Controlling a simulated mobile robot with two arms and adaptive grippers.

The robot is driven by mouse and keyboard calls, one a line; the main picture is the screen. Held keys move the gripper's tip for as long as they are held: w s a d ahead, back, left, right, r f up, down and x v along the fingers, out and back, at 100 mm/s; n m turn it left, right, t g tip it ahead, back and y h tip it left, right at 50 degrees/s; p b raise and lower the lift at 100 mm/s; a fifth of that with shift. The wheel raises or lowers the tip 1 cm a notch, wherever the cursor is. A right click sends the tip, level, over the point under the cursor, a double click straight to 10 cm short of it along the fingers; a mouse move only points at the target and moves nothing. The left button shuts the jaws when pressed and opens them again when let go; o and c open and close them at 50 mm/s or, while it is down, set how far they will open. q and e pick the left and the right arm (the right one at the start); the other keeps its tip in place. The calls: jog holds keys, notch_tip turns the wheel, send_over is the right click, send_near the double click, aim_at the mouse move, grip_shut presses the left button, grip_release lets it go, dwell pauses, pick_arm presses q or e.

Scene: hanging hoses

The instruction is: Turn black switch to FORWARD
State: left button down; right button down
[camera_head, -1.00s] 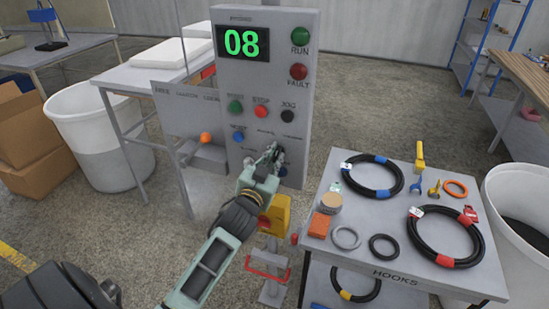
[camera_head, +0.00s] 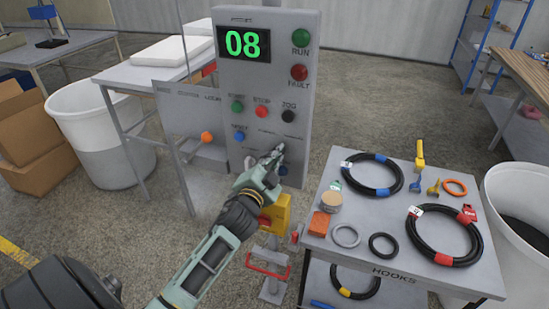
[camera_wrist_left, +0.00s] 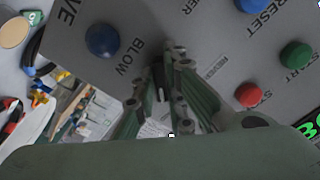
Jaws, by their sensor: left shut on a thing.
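In the left wrist view, my left gripper (camera_wrist_left: 160,84) is shut on the black switch (camera_wrist_left: 158,78), a small dark piece between the fingertips, beside the word BLOW. The fingers mostly hide the switch, and its pointing direction cannot be told. The small labels above it are hard to read in the head view. My right gripper is not in view.
A grey hooks table (camera_head: 405,262) with coiled black hoses (camera_head: 373,175), rings and small tools stands right of the panel. A yellow box (camera_head: 276,214) on a stand is below the gripper. A white bin (camera_head: 97,135) stands left. Floor behind the hooks table is clear.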

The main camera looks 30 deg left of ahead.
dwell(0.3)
pick_arm(q)
jog(key=c, duration=1.8)
grip_release()
jog(key=v, duration=1.2)
jog(key=shift+f, duration=0.1)
